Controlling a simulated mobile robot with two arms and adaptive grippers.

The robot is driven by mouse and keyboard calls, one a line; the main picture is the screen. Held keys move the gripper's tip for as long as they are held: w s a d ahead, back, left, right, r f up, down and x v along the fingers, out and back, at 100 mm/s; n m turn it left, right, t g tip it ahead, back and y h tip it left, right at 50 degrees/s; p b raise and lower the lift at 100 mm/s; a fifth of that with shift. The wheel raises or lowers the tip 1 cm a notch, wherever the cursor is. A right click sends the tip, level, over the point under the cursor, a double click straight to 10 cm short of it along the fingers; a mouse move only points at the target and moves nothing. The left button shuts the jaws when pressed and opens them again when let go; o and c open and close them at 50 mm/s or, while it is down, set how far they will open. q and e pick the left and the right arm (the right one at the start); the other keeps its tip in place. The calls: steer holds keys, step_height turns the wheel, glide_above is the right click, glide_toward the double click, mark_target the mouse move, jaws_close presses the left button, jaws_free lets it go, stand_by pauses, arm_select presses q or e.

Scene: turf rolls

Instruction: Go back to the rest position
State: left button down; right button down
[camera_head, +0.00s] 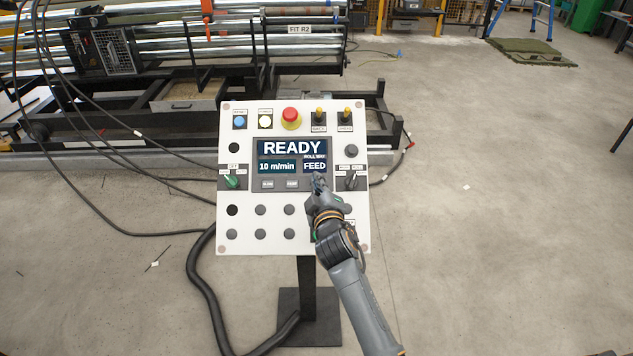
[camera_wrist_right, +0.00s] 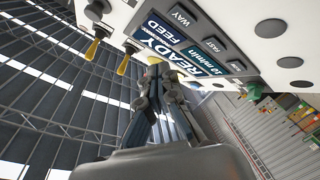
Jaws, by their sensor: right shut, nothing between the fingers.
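My right gripper (camera_head: 319,182) is shut and empty in front of the white control panel (camera_head: 228,150). It overlaps the panel's lower right part, just below the word FEED on the display (camera_head: 291,148). The display reads READY, 10 m/min and FEED. In the right wrist view the shut fingers (camera_wrist_right: 155,75) point toward the panel face (camera_wrist_right: 225,25) and the display (camera_wrist_right: 183,50). I cannot tell whether the fingertips touch the panel. Some buttons behind the gripper and forearm are hidden. My left gripper is not in view.
The panel stands on a dark post and base plate (camera_head: 325,330). A thick black cable (camera_head: 192,275) runs down its left side. A machine with metal rollers (camera_head: 240,35) stands behind at the left. The concrete floor at the right (camera_head: 510,220) is mostly clear. A turf piece (camera_head: 530,52) lies farther back.

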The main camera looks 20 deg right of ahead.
stand_by(0.4)
steer(key=s+d+f+m+g, duration=0.25)
steer(key=s+f, duration=0.35)
steer(key=s, duration=0.3)
steer(key=s+d+f+m+g, duration=0.25)
steer(key=s+f+g, duration=0.2)
steer(key=s, duration=0.55)
steer(key=s+a+f+m+g+y, duration=0.1)
steer(key=s+g, duration=0.1)
steer(key=s, duration=0.5)
steer(key=s+a+f+g+y, duration=0.1)
steer(key=s+a+g, duration=0.1)
steer(key=s, duration=0.6)
steer(key=s+a+f+m+g+y, duration=0.1)
steer(key=s+g, duration=0.1)
steer(key=s, duration=0.5)
step_height(320, 180, down, 26)
steer(key=g, duration=0.2)
steer(key=s+d+f, duration=0.3)
steer(key=s+f, duration=1.3)
steer(key=s, duration=0.1)
steer(key=shift+s+d+g+h, duration=0.15)
steer(key=shift+s+g+h, duration=0.15)
steer(key=shift+g, duration=0.1)
